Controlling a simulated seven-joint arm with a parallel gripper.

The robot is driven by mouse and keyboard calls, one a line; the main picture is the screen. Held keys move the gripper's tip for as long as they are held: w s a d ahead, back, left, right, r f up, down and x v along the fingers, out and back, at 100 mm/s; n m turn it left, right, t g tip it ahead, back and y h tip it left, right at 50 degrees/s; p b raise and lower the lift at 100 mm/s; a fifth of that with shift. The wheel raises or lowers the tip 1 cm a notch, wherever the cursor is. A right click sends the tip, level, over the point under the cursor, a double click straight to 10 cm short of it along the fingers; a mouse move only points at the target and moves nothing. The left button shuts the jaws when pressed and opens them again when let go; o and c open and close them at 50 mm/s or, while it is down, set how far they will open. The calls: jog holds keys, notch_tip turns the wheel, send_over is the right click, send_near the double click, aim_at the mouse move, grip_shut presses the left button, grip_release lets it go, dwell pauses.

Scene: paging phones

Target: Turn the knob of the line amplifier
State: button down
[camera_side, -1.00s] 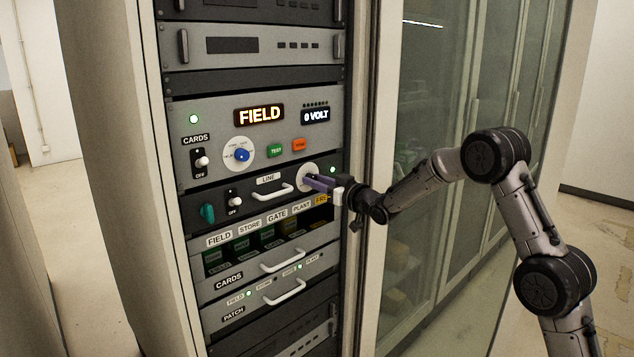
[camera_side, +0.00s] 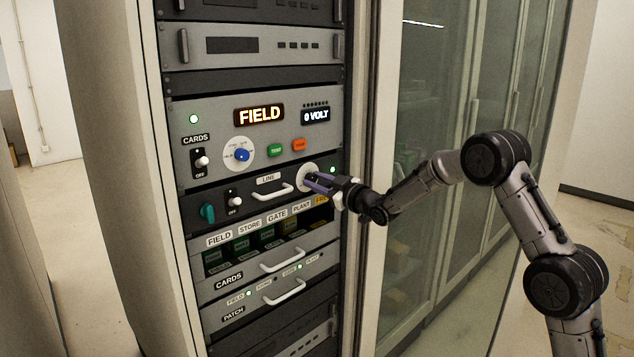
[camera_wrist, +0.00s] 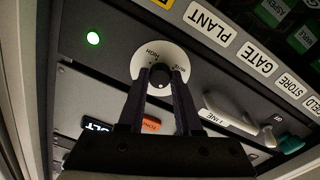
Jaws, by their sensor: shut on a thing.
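The line amplifier (camera_side: 222,203) is a dark grey rack panel with a LINE label. Its knob (camera_wrist: 160,77) is small and dark, at the centre of a white round dial (camera_wrist: 177,58) that shows at the panel's right end in the side view (camera_side: 303,171). My gripper (camera_wrist: 164,80) is shut on the knob, one finger on each side of it. In the side view my gripper (camera_side: 312,182) reaches the dial from the right and hides the knob.
A green lamp (camera_side: 332,170) glows right of the dial. A pale handle (camera_side: 273,192) and a toggle switch (camera_side: 235,201) lie left of it. Above is a panel with a FIELD display (camera_side: 259,114); below is a row of labelled cards (camera_side: 241,245). The cabinet frame (camera_side: 363,110) stands close on the right.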

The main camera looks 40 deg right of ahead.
jog(key=n, duration=0.5)
jog(key=shift+n, duration=0.3)
jog(key=n, duration=0.4)
jog(key=shift+n+y, duration=0.3)
jog(key=n, duration=0.4)
jog(key=shift+d+n, duration=0.1)
jog(key=shift+n, duration=2.6)
jog(key=c, duration=0.6)
grip_release()
jog(key=shift+s, duration=0.1)
